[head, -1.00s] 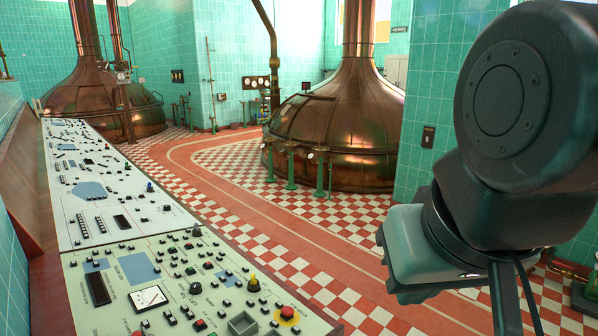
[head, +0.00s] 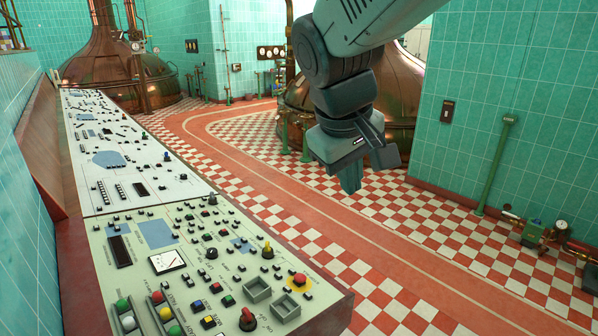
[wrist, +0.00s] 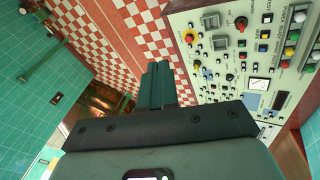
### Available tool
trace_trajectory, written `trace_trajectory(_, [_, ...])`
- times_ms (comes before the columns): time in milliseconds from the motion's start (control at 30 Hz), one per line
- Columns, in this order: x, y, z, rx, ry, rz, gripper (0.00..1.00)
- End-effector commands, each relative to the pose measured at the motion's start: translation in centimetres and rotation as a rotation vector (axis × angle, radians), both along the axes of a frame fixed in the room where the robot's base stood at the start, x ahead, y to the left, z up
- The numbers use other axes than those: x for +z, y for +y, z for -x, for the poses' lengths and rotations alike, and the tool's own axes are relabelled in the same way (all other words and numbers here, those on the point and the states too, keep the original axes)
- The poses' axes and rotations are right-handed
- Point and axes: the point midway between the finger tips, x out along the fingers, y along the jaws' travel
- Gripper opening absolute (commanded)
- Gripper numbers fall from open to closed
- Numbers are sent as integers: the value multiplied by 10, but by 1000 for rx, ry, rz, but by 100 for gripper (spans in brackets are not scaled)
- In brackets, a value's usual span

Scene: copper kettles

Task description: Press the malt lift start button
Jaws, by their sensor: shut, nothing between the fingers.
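The near control panel (head: 135,240) is a pale sloping desk with many small buttons, knobs and switches. It also shows at the right of the wrist view (wrist: 228,68). Small square buttons in blue (head: 199,304), green (head: 228,301) and yellow (head: 208,322) sit near its front. I cannot read which button is the malt lift start. A red mushroom button on a yellow base (head: 300,280) is near the right corner. My gripper (head: 350,184) is shut and empty, over the floor to the right of the panel and apart from it. Its fingers show mid-frame in the wrist view (wrist: 159,76).
Two grey open boxes (head: 257,290) and a yellow-topped knob (head: 267,250) stand up from the panel. Several coloured balls sit in racks (head: 150,312) at its front. A copper kettle (head: 295,95) is behind my arm. The checkered floor (head: 430,240) is clear.

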Motion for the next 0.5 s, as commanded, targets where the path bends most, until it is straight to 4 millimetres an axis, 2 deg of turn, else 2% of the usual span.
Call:
trace_trajectory(33, [-10, 13, -17, 49, 19, 34, 0])
trace_trajectory(200, [-45, 54, -65, 204, 60, 146, 0])
trace_trajectory(367, [-89, 99, -102, 356, 93, 247, 0])
trace_trajectory(500, [-135, 141, -125, 490, 118, 332, 0])
